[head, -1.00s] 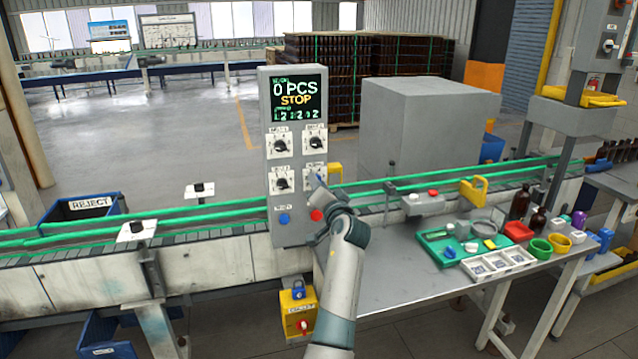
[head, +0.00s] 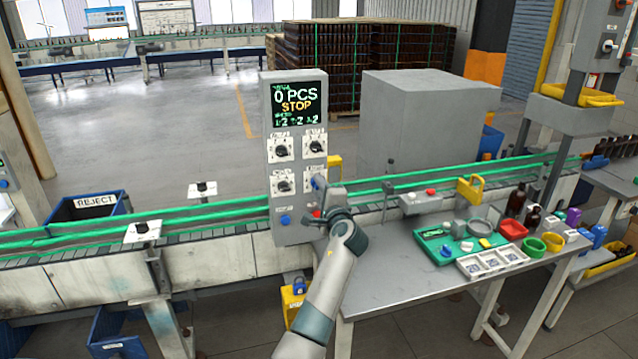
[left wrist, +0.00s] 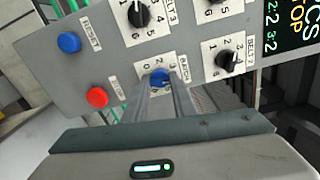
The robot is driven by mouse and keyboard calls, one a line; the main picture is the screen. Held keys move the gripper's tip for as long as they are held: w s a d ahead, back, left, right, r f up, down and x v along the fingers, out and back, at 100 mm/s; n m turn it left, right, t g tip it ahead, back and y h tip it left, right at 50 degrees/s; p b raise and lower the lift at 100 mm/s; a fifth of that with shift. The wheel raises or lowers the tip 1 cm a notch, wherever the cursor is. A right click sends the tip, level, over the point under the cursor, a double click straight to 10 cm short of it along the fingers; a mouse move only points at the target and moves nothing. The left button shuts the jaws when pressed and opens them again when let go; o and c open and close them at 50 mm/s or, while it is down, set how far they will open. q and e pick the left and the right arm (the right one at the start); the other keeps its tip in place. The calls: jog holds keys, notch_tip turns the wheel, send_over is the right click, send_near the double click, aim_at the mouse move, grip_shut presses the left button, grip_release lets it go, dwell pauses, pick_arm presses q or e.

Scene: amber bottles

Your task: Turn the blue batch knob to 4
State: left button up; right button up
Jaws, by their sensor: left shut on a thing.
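The blue batch knob (left wrist: 160,76) sits on a white numbered plate labelled BATCH, on the grey control panel (head: 268,100). In the left wrist view my left gripper (left wrist: 163,88) is shut on it, with a finger on each side. The fingers hide part of the dial, and I cannot tell the number it points to. In the head view the blue knob (head: 317,182) is at the panel's lower right, partly covered by my gripper (head: 320,190). The screen (head: 296,104) reads 0 PCS and STOP. My right gripper is not in view.
Three black selector knobs share the panel, one close beside the batch plate (left wrist: 228,60). A blue button (left wrist: 69,42) and a red button (left wrist: 97,97) sit near my fingers. A conveyor (head: 225,239) runs behind, and a table with trays (head: 395,270) stands at right.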

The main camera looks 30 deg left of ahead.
pick_arm(q)
jog(key=shift+r+m+p, duration=0.15)
jog(key=shift+m+p, duration=0.15)
jog(key=shift+m, duration=1.3)
jog(key=o, duration=0.8)
jog(key=shift+o, duration=1.3)
jog(key=shift+w, duration=0.1)
jog(key=b+v, duration=0.6)
jog(key=v, duration=1.1)
jog(key=shift+d+b, duration=0.2)
jog(key=shift+b, duration=0.2)
